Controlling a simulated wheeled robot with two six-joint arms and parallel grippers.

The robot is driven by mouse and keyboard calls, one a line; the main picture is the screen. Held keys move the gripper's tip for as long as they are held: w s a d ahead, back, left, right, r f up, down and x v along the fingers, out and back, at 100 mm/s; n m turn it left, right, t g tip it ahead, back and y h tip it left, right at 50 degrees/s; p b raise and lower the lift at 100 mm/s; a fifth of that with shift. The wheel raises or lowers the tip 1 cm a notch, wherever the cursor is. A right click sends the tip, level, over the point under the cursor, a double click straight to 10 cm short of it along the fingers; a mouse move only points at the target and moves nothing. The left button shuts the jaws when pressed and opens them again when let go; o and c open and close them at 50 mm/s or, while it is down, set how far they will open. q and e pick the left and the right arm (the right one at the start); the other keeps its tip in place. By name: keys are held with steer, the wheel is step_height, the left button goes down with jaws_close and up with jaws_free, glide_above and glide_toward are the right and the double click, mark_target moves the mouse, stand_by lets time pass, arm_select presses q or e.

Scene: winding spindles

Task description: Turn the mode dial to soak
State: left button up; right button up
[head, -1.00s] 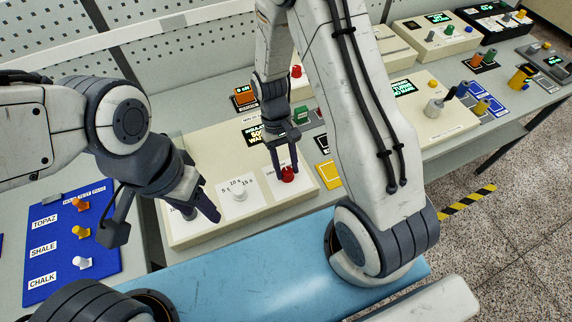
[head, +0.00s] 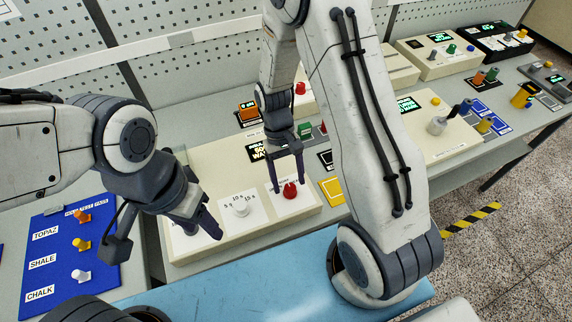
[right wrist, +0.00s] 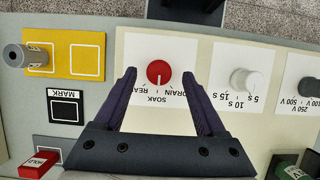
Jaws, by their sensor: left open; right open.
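The red mode dial (head: 290,191) sits on a white plate on the cream panel (head: 205,250); it also shows in the right wrist view (right wrist: 158,74). Its white pointer mark points down there, toward the upside-down word SOAK, with DRAIN and a partly hidden label on either side. My right gripper (head: 289,186) is open, its fingers on both sides of the dial with a gap each side; the wrist view also shows the open gripper (right wrist: 159,72). My left gripper (head: 205,228) is open over the panel's left end, hiding part of a plate there.
A white dial (head: 241,208) is beside the red one. A yellow plate (head: 332,190) lies on the other side. A blue board (head: 62,262) with several coloured knobs is at left. More devices stand along the bench at right.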

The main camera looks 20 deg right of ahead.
steer(key=b+v, duration=0.1)
steer(key=v, duration=0.8)
steer(key=shift+r, duration=0.1)
steer(key=s+a+r+n+t, duration=0.2)
steer(key=s+a, duration=0.3)
steer(key=s, duration=0.3)
steer(key=s+a+r+n+t+y+b, duration=0.1)
steer(key=s+a+r+n+t, duration=0.1)
steer(key=s+a+r+n, duration=0.3)
steer(key=s, duration=0.4)
steer(key=shift+s+a+t, duration=0.2)
steer(key=shift+a+t, duration=0.1)
steer(key=shift+a, duration=0.05)
